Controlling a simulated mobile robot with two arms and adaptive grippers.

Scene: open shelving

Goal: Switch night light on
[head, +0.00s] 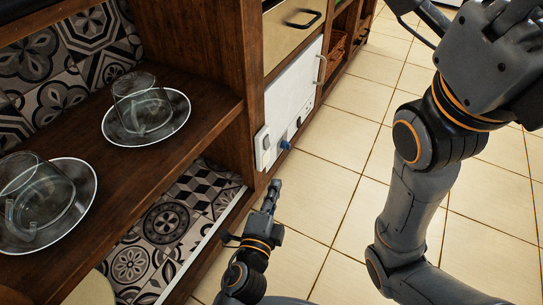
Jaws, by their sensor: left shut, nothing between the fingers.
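A small white device (263,148), which looks like the night light, is fixed upright on the front of the dark wooden post. A blue knob-like part (285,145) shows just right of it. Whether the light is lit I cannot tell. My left gripper (273,187) is shut and empty, below the white device and apart from it, pointing up toward it. My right gripper (510,22) shows only in part at the top right corner, cut by the picture edge, so its fingers cannot be judged.
The open wooden shelf (190,130) at the left holds a glass cup (142,103) on a saucer (170,128) and another cup (35,195) nearer. A white panel front (295,92) and drawers run along the back. The tiled floor (330,180) is clear.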

